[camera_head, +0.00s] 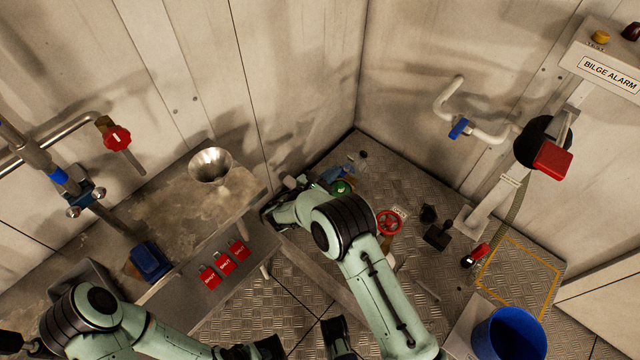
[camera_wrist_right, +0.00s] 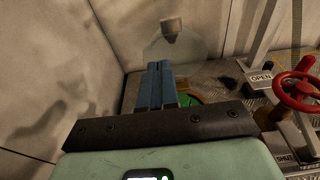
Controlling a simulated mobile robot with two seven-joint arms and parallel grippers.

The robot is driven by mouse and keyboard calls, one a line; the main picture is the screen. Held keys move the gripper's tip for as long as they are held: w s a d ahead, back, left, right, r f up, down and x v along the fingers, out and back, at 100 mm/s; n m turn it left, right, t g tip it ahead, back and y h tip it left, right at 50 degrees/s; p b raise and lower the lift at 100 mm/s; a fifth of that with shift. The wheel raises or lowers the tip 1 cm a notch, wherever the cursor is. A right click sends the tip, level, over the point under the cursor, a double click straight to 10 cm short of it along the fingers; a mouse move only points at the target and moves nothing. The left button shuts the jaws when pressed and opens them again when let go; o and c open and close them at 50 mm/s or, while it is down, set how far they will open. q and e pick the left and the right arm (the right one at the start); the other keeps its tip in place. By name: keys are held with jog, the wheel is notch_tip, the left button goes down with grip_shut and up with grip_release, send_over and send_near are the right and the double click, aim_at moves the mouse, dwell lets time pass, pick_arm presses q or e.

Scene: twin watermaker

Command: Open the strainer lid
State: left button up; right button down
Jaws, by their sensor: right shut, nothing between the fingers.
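In the wrist view, a clear, see-through round lid (camera_wrist_right: 196,50) with a grey knob (camera_wrist_right: 172,28) shows just beyond my fingers, near the corner. A green round part (camera_wrist_right: 190,99), seemingly the strainer, lies partly hidden behind the fingers; its green top (camera_head: 342,187) also shows in the head view. I cannot tell how far the lid is raised. My right gripper (camera_wrist_right: 160,66) is shut and empty, its blue fingers pointing toward the lid; contact is unclear. In the head view the right gripper (camera_head: 331,174) is largely hidden by my arm. My left gripper (camera_head: 262,347) is at the bottom edge, partly cut off.
A workbench (camera_head: 165,205) carries a metal funnel (camera_head: 210,165) and several red tags. A blue bucket (camera_head: 512,335) stands at lower right. Walls close in behind the strainer.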

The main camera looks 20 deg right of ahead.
aim_at(345, 159)
pick_arm(q)
jog(key=shift+w+a+f, duration=0.1)
jog(key=shift+w, duration=0.05)
pick_arm(e)
jog(key=shift+w+d+r, duration=0.1)
jog(key=shift+w+d, duration=0.2)
jog(key=shift+d, duration=0.2)
jog(key=shift+w+d+r, duration=0.1)
jog(key=shift+w+d, duration=0.2)
jog(key=shift+d, duration=0.2)
jog(key=shift+w+d+r+g+y+p, duration=0.3)
jog(key=shift+d+r+g+y+p, duration=0.1)
jog(key=shift+d+r+y+p, duration=0.35)
jog(key=shift+w+d+r+g+y+p, duration=0.1)
jog(key=shift+w+d+g+y+p, duration=0.35)
jog(key=shift+y+p, duration=0.35)
jog(key=shift+d+g+y+p, duration=0.2)
jog(key=shift+g+y+p, duration=0.05)
jog(key=shift+p, duration=0.05)
pick_arm(q)
jog(key=shift+g, duration=0.4)
jog(key=r, duration=0.1)
jog(key=s+r, duration=0.2)
jog(key=shift+s+d+r, duration=0.15)
jog(key=shift+d+r, duration=0.05)
jog(key=shift+d, duration=0.1)
pick_arm(e)
jog(key=shift+f, duration=0.2)
jog(key=shift+a, duration=0.1)
